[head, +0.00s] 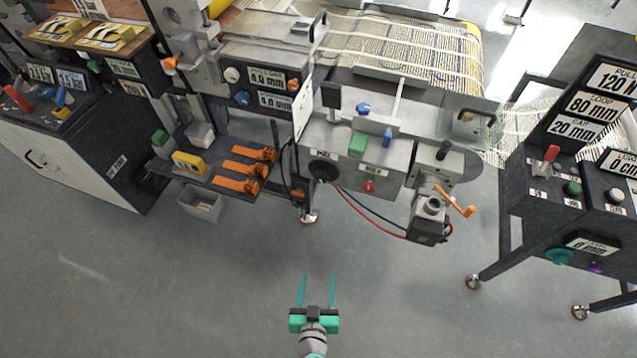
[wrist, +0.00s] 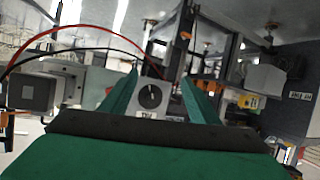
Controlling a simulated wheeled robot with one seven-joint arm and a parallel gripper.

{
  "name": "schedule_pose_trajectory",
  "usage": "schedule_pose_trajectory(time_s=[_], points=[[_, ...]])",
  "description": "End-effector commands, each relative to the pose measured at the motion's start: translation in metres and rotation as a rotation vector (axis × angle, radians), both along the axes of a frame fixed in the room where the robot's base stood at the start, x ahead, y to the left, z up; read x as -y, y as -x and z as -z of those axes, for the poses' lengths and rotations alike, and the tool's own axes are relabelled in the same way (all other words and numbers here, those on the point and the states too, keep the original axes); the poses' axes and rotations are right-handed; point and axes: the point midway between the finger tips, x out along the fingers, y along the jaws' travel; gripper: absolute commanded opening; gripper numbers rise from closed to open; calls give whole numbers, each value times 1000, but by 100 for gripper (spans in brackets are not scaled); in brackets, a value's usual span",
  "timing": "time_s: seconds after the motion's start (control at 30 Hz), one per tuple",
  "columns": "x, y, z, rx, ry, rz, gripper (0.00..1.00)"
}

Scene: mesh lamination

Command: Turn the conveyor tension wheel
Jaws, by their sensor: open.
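A teal wheel (head: 559,257) is low on the right console. I cannot read a label that says which wheel sets the conveyor tension. My gripper (head: 318,277) is open and empty over bare floor, in front of the machine and apart from it. Its two green fingers also show in the wrist view (wrist: 161,73).
An orange crank (head: 455,201) and a motor (head: 427,224) jut out at the machine's right end. Red and black cables (head: 370,213) hang beside the black wheel. A shelf with orange clamps (head: 240,168) is at the left. The right console (head: 560,200) stands apart; the front floor is clear.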

Motion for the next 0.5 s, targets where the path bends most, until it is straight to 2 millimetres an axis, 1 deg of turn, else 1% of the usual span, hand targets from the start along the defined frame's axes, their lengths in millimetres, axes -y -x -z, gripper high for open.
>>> schedule_pose_trajectory(time_s=[0.03, 0.13, 0.17, 0.2, 0.27, 0.3, 0.4, 0.5], points=[[-2, -25, 3, 19, 12, 19, 55], [-2, -65, 5, 63, 29, 75, 55], [-4, -78, 3, 82, 33, 90, 55], [-5, -95, 0, 108, 38, 114, 55], [-8, -119, -8, 153, 42, 147, 55], [-11, -133, -14, 185, 42, 167, 55], [-18, -164, -31, 264, 39, 208, 55], [-26, -185, -48, 329, 33, 235, 55]])
